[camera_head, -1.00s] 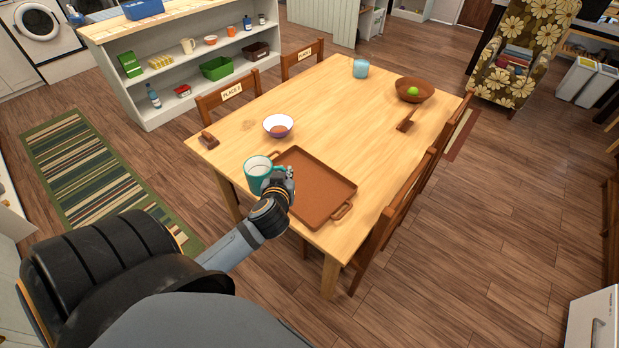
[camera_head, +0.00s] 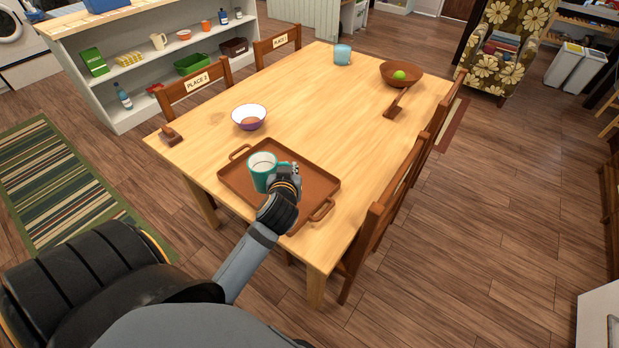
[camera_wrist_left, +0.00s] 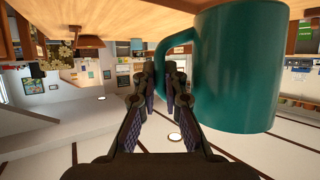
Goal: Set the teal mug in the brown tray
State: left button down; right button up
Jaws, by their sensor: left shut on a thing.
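The teal mug (camera_head: 261,179) is upright over the left-middle part of the brown tray (camera_head: 316,186) in the head view. I cannot tell whether its base touches the tray. My left gripper (camera_head: 284,170) is at the mug's right side, shut on its handle. In the left wrist view, which looks upside down, the mug (camera_wrist_left: 237,75) fills the upper right and the fingers (camera_wrist_left: 166,82) close around the handle. The tray lies on the wooden table near its front edge and looks empty otherwise. My right gripper is not in view.
A white and purple bowl (camera_head: 249,117) stands behind the tray. A light blue mug (camera_head: 342,55), a wooden bowl (camera_head: 394,76) with a green fruit and a brown wooden item (camera_head: 394,108) are farther back. Chairs (camera_head: 375,229) line the table's sides. The table's middle is clear.

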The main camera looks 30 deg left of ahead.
pick_arm(q)
jog(key=w+d+f+b, duration=0.1)
jog(key=w+d+f, duration=0.1)
jog(key=f, duration=0.1)
jog(key=w+d+f, duration=0.2)
jog(key=w+f, duration=0.1)
jog(key=f, duration=0.1)
jog(key=w+d+f+b, duration=0.1)
jog(key=w+d+f, duration=0.1)
jog(key=w+f, duration=0.1)
jog(key=shift+f+b, duration=0.35)
jog(key=shift+f, duration=0.25)
jog(key=shift+a, duration=0.1)
pick_arm(e)
jog(key=f, duration=0.4)
jog(key=shift+w, duration=0.2)
pick_arm(q)
jog(key=c, duration=1.4)
grip_release()
jog(key=shift+f, duration=0.1)
jog(key=shift+c, duration=0.2)
